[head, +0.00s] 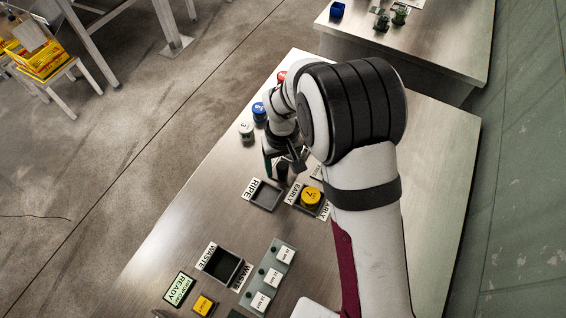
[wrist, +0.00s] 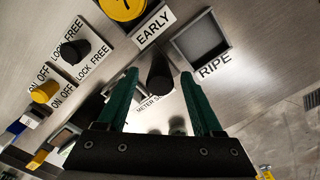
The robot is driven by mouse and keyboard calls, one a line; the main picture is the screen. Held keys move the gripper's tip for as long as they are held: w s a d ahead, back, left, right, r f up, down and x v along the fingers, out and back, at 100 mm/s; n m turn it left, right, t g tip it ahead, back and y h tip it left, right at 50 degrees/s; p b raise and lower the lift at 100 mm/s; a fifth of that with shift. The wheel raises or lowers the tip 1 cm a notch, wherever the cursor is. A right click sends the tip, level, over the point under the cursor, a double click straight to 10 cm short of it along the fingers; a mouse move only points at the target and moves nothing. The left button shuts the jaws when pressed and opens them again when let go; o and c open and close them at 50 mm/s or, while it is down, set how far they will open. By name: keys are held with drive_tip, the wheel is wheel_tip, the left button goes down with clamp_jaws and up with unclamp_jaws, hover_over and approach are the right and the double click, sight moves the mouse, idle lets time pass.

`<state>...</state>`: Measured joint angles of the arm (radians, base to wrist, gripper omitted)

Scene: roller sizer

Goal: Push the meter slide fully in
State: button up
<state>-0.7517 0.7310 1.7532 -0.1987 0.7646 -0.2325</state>
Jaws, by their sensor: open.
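The meter slide shows in the wrist view as a dark knob (wrist: 159,74) beside a partly hidden label reading "METER S…". My gripper (wrist: 158,82) has its two green fingers apart, one on each side of the knob. A gap seems to show on both sides; I cannot tell whether either finger touches it. In the head view my gripper (head: 280,163) is low over the table, just behind the RIPE tray, and the arm hides part of this area. How far in the slide sits cannot be told.
An empty RIPE tray (head: 265,195) and an EARLY tray holding a yellow numbered piece (head: 311,196) are close by. A WASTE bin (head: 222,265) stands nearer the front. LOCK/FREE and ON/OFF controls, including a black knob (wrist: 71,50), line the left of the wrist view.

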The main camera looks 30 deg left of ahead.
drive_tip(key=shift+f, duration=0.25)
drive_tip(key=shift+c, duration=0.3)
clamp_jaws()
idle(1.0)
